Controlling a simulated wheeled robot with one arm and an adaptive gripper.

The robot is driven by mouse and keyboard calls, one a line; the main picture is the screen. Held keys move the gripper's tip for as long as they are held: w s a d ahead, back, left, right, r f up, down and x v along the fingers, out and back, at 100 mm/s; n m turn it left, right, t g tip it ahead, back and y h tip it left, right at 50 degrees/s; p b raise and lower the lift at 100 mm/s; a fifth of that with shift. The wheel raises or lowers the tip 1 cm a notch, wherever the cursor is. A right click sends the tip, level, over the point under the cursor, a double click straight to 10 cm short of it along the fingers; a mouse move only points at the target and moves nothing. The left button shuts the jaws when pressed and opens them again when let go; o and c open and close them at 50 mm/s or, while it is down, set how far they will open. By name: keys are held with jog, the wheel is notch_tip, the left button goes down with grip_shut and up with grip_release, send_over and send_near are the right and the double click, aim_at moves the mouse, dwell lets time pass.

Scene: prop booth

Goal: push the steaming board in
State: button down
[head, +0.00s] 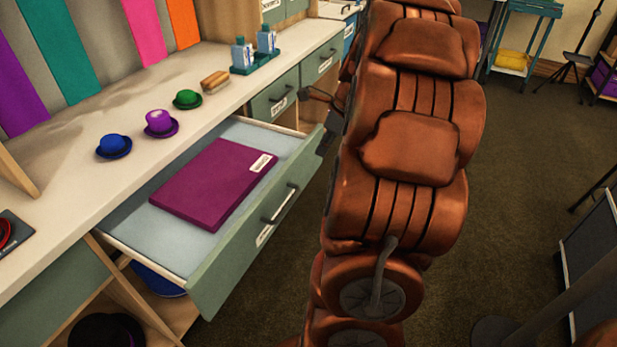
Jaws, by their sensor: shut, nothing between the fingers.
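The pulled-out board (150,228) juts from under the counter at centre left, well out over the floor. My arm hides the rest. It is shut and empty; I cannot tell whether it touches the front.
Closed drawers (274,97) lie beyond the board. Carpet (535,150) is open at right; a grey panel (595,255) stands lower right.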

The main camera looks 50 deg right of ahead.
jog(key=d+f+m, duration=0.2)
jog(key=d, duration=0.2)
jog(key=b, duration=0.2)
send_over(302, 178)
jog(key=s, duration=0.2)
jog(key=shift+t, duration=0.3)
jog(key=shift+d+f, duration=0.15)
jog(key=shift+f, duration=2.05)
jog(key=shift+d+f, duration=0.1)
jog(key=shift+f, duration=2.05)
